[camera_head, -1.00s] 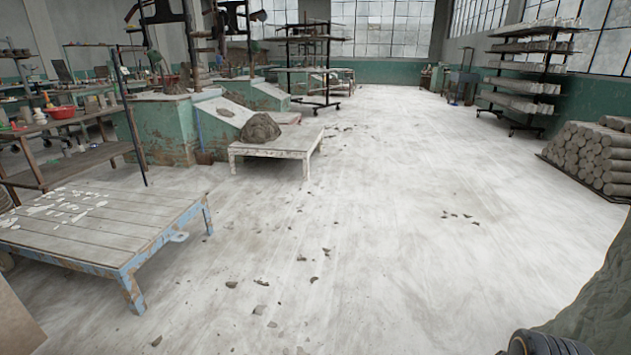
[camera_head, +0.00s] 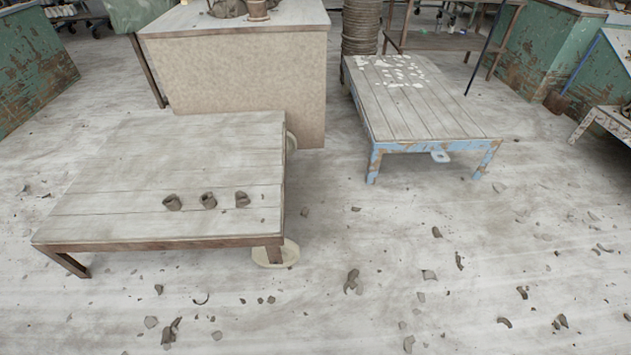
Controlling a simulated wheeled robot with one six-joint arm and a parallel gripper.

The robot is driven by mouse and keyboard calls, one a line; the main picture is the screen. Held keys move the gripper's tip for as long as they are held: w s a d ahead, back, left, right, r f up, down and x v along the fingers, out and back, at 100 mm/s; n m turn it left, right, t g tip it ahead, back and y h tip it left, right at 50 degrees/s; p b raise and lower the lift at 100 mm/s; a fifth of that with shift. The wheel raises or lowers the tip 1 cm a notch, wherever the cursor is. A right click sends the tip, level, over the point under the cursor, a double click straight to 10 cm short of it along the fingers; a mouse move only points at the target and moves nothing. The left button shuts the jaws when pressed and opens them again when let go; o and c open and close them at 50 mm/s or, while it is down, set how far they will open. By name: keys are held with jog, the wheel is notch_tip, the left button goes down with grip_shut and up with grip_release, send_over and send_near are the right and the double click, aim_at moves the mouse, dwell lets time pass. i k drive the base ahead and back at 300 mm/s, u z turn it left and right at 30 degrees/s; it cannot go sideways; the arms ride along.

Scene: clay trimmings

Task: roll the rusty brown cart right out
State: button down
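The rusty brown cart (camera_head: 130,205) stands at the left of the head view. It has a low, flat top of pale grey planks, a rusty brown front edge and brown legs. A pale wheel (camera_head: 283,254) shows at its near right corner, and part of another wheel shows behind its right side. Three small grey-brown clay pieces sit in a row on the top near the front edge. The cart's far edge is close to a plaster-coloured block; I cannot tell if they touch. My gripper is not in view.
A plank cart with a blue frame (camera_head: 440,148) stands to the right, white bits on top. The plaster-coloured block (camera_head: 240,80) stands behind and between the carts. Clay scraps (camera_head: 352,281) litter the floor in front and right. Green units stand far left and right.

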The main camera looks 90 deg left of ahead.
aim_at(118, 195)
jog(key=u, duration=3.55)
jog(key=i, duration=1.65)
